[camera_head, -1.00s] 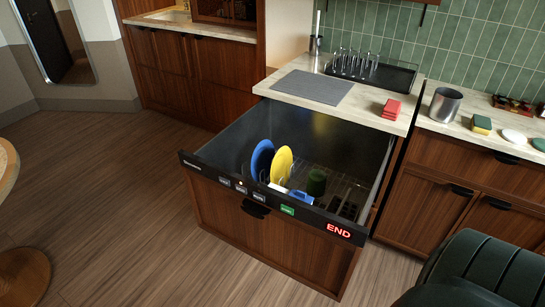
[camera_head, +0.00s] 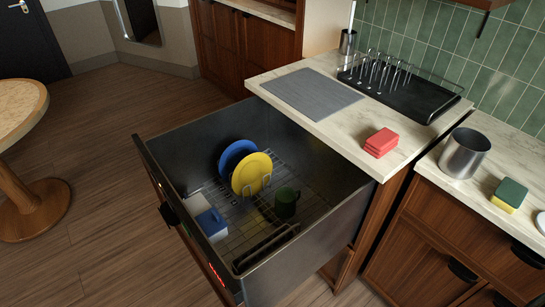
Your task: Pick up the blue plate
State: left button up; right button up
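The blue plate (camera_head: 232,156) stands on edge in the rack (camera_head: 235,233) of the open dishwasher drawer. It is behind and to the left of a yellow plate (camera_head: 252,175), which covers part of it. Neither of my grippers is in the head view.
A dark green mug (camera_head: 286,203) and a blue-and-white item (camera_head: 212,224) are also in the drawer (camera_head: 312,240). A round table (camera_head: 15,112) stands at left; floor between is clear.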

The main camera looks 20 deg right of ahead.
aim_at(234, 153)
jog(key=k+l, duration=0.1)
jog(key=l, duration=1.15)
